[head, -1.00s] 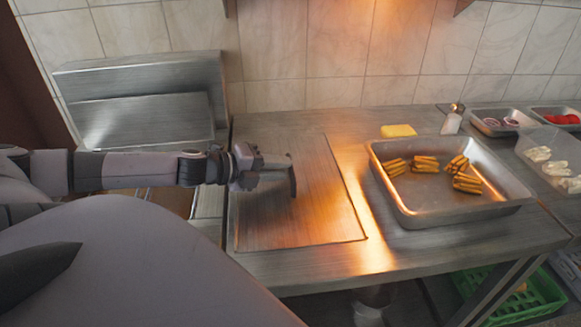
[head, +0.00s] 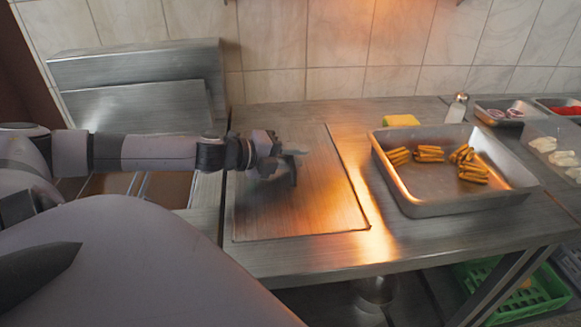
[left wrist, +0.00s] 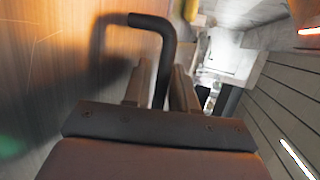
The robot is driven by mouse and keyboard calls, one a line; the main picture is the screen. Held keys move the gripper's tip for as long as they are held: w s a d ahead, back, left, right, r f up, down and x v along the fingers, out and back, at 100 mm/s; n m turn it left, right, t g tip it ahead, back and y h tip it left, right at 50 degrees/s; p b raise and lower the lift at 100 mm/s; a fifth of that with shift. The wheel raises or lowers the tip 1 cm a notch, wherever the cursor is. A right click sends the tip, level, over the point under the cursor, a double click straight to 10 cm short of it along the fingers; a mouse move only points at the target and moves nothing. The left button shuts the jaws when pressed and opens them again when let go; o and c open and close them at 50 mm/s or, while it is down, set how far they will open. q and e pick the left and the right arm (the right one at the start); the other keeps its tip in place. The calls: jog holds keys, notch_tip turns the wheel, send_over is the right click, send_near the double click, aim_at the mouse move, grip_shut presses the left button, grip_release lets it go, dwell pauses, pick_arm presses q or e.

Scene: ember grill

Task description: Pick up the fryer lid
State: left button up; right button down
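The fryer lid (head: 310,205) is a flat brushed-metal panel lying level in the counter, with a thin seam around it. Its dark bent-bar handle (head: 293,176) stands up near its upper middle. The handle (left wrist: 165,50) also shows in the left wrist view. My left gripper (head: 288,160) reaches in from the left at the handle. In the left wrist view its two fingers (left wrist: 160,85) stand on either side of the bar, close against it, and appear shut on it. The finger contact is partly hidden. My right gripper is not in view.
A steel tray (head: 450,205) with several bundles of fries stands right of the lid. Behind it are a yellow block (head: 401,120) and a shaker (head: 456,108). A raised metal unit (head: 145,105) stands at the left. The tiled wall closes off the back.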

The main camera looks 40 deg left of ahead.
pick_arm(q)
jog(key=shift+w+d+f, duration=0.15)
jog(key=shift+w, duration=0.25)
grip_shut()
dwell(0.4)
